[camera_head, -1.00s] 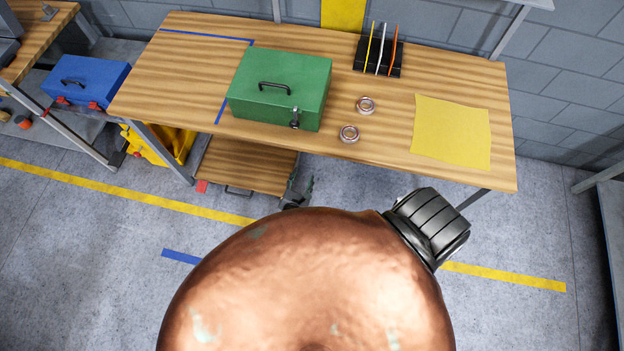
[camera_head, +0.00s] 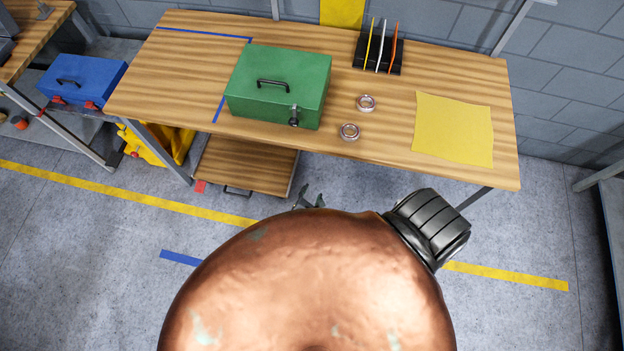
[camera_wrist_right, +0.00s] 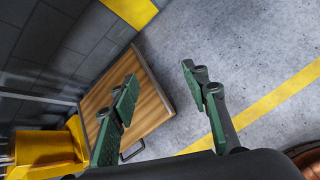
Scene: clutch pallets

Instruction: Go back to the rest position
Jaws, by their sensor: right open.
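My right gripper (camera_head: 308,198) shows only by its fingertips in the head view, below the front edge of the workbench. The rest of it is hidden behind the large copper shape in the foreground. In the right wrist view its two green-padded fingers (camera_wrist_right: 160,76) are spread wide with nothing between them. Bare concrete floor and part of a wooden board lie beyond them. My left gripper is not in view.
The workbench (camera_head: 190,75) carries a green toolbox (camera_head: 275,85), two metal rings (camera_head: 366,103) (camera_head: 349,132), a yellow sheet (camera_head: 453,130) and a black rack (camera_head: 378,52). A wooden board with a handle (camera_head: 240,165) is low beneath it. Open floor lies in front.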

